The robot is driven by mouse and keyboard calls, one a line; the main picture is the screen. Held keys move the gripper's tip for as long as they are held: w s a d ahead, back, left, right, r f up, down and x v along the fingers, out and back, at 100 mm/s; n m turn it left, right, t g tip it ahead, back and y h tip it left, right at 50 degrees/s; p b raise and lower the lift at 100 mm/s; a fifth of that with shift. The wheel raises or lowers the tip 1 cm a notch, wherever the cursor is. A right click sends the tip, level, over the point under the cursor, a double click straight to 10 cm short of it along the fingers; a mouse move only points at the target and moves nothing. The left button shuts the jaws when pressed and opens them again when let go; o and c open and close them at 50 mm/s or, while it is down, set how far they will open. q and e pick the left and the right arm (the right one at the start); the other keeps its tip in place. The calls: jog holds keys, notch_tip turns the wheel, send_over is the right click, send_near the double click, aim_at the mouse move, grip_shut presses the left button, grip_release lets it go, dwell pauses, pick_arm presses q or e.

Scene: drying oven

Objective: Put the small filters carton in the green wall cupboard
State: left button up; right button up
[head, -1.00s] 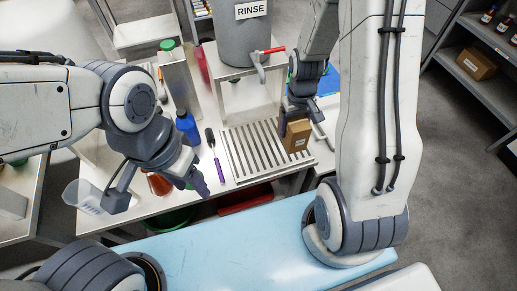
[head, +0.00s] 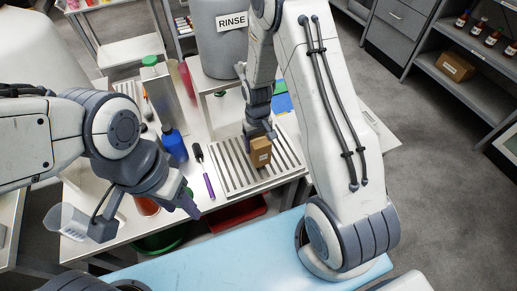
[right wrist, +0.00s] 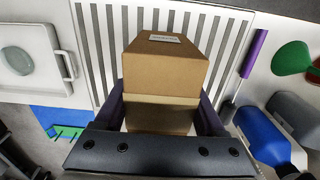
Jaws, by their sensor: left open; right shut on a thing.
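The small brown carton (head: 260,152) with a pale label is in my right gripper (head: 259,134), over the slatted rack in the head view. In the right wrist view the carton (right wrist: 165,68) sits between the two dark fingers of the right gripper (right wrist: 160,108); the slats lie beyond it. I cannot tell how high it is above the rack. My left gripper (head: 188,203) is open and empty at the bench's front, near the purple-handled brush. The green wall cupboard is not in view.
The slatted rack (head: 222,178) lies on the white bench beside a purple-handled brush (head: 207,180) and a blue bottle (head: 174,144). A grey RINSE tank (head: 218,45) stands behind. Another brown carton (head: 456,66) is on the right shelf. Open floor (head: 440,170) lies at right.

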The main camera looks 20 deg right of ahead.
jog(key=shift+f, duration=1.85)
jog(key=shift+f, duration=0.2)
jog(key=o, duration=1.5)
jog(key=shift+r, duration=0.2)
